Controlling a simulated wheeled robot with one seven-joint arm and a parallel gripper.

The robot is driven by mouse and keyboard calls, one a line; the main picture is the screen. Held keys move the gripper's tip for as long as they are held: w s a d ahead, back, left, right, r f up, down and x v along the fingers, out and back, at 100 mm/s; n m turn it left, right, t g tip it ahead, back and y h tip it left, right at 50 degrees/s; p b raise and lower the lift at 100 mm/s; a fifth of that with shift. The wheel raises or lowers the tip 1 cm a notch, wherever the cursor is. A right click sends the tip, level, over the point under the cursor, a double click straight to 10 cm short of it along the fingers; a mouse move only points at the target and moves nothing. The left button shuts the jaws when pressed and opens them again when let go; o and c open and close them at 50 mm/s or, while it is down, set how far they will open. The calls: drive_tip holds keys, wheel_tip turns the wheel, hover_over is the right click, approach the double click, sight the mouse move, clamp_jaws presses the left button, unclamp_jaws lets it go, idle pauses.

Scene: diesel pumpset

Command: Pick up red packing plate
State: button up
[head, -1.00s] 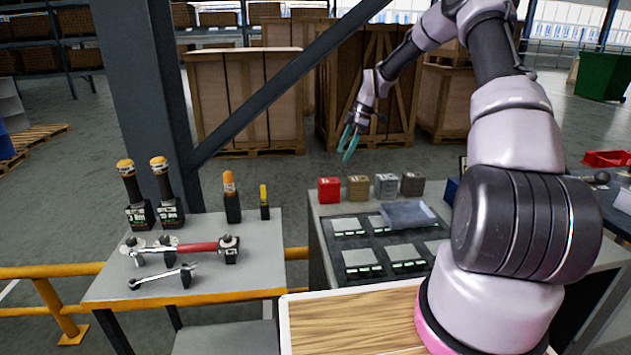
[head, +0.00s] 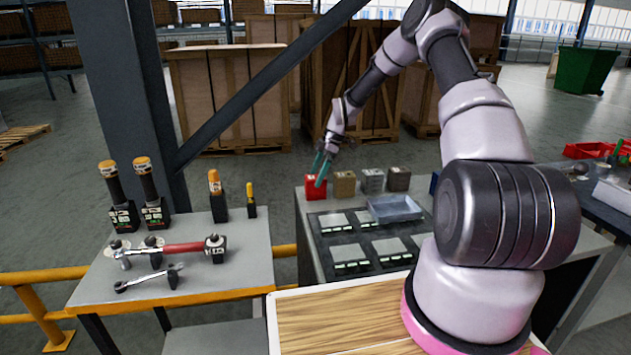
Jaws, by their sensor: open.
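The red packing plate (head: 312,191) looks like a small red block. It stands at the left end of a row of small blocks along the far edge of the grey bench in the head view. My gripper (head: 319,178) has teal fingers that point down at the red block. The fingers overlap its top right part in the picture and hide some of it. I cannot tell whether they touch it. The gripper is open.
A tan block (head: 344,184), a grey block (head: 372,180) and a dark brown block (head: 399,179) stand to the right of the red one. A translucent tray (head: 395,209) sits on the bench (head: 313,264). Tools stand and lie on the left table (head: 220,281).

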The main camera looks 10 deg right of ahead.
clamp_jaws()
drive_tip(key=shift+r, duration=0.1)
wheel_tip(320, 180, up, 10)
idle(0.6)
